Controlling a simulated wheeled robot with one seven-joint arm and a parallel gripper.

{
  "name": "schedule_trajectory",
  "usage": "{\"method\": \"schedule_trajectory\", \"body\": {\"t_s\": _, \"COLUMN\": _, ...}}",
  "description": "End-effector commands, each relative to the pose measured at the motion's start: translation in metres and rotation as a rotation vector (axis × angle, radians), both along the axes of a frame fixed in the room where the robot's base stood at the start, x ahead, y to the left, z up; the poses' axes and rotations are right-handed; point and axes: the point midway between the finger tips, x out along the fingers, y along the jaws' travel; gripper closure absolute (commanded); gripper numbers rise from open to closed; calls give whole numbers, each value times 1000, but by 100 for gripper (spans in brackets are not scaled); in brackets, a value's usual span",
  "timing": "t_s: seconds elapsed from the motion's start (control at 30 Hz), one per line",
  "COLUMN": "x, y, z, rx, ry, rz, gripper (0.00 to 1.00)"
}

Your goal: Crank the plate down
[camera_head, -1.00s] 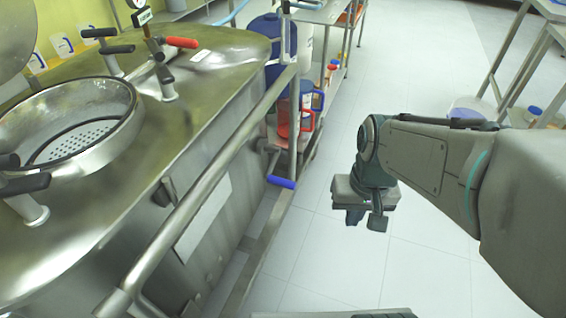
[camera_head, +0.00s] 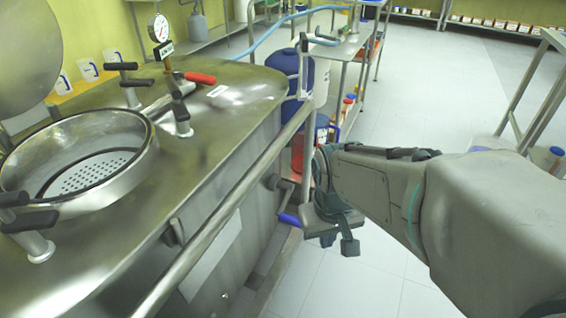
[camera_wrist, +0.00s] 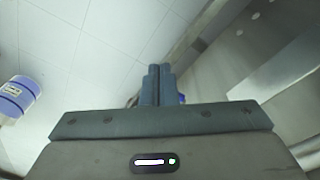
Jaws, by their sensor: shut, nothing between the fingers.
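A crank with a blue handle (camera_head: 289,219) sticks out from the right side of the steel reactor (camera_head: 225,180), low under the rail. The perforated plate (camera_head: 92,172) lies inside the round open mouth on the reactor's top. My gripper (camera_head: 329,240) hangs just right of the blue handle in the head view, pointing down. In the wrist view my gripper (camera_wrist: 158,70) has its fingers together with nothing between them. A bit of blue (camera_wrist: 182,98) shows just right of the fingers, mostly hidden behind the gripper; it appears to be the crank handle.
A steel rail (camera_head: 235,195) runs along the reactor's edge beside my arm. A shelf rack (camera_head: 345,50) with a blue drum (camera_head: 318,75) and bottles stands beyond. A blue-and-white container (camera_wrist: 18,95) is on the left in the wrist view.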

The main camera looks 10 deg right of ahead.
Motion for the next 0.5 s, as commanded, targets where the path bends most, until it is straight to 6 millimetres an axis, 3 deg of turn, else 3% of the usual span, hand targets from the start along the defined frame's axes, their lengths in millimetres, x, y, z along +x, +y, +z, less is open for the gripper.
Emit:
{"method": "schedule_trajectory", "body": {"t_s": 0.17, "x": 20, "y": -24, "z": -12, "rx": -79, "ry": 65, "rz": 99, "gripper": 100}}
{"method": "schedule_trajectory", "body": {"t_s": 0.5, "x": 49, "y": -66, "z": -59, "rx": -79, "ry": 159, "rz": 390, "gripper": 100}}
